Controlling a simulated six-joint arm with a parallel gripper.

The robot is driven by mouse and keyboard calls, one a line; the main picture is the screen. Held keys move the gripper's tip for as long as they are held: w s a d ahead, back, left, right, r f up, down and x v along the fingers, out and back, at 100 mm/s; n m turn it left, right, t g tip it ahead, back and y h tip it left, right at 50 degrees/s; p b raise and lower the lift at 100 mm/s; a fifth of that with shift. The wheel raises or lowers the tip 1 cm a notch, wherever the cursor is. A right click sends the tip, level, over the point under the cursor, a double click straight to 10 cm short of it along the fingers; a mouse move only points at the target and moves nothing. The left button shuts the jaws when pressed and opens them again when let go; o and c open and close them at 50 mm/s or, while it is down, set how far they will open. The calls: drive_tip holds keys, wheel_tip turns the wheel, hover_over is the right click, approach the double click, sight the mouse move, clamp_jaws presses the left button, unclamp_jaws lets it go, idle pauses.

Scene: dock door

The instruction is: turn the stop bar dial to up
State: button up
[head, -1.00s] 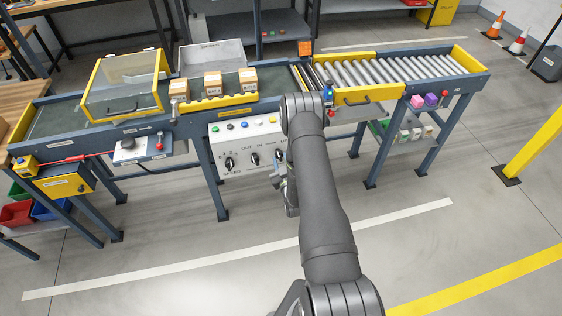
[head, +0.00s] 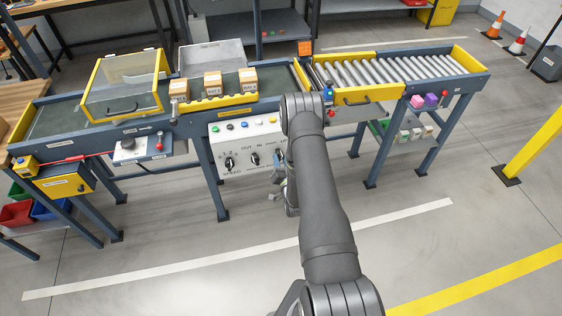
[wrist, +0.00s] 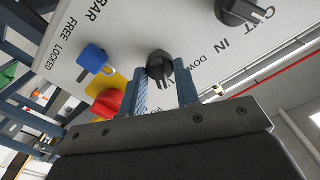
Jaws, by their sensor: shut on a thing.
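The stop bar dial (wrist: 159,66) is a round black knob on the pale control panel, seen in the wrist view near the word DOWN and below the word BAR. My gripper (wrist: 161,88) is shut on it, one finger on each side of the knob. Its exact pointing direction is hard to tell, partly covered by the fingers. In the head view my arm hides the dial and most of the gripper (head: 279,180).
The wrist view shows a blue switch (wrist: 92,58) by FREE and LOCKED, a red knob (wrist: 107,103) close to the left finger, and the OUT/IN dial (wrist: 243,10). In the head view several cartons (head: 213,84) stand on the belt.

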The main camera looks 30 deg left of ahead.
drive_tip(key=shift+m, duration=0.3)
drive_tip(key=o, duration=0.6)
drive_tip(key=shift+d, duration=0.1)
drive_tip(key=v, duration=1.7)
drive_tip(key=shift+s, duration=0.2)
drive_tip(key=shift+d, duration=0.1)
drive_tip(key=x, duration=1.7)
drive_tip(key=shift+w+a, duration=0.2)
drive_tip(key=shift+w, duration=0.05)
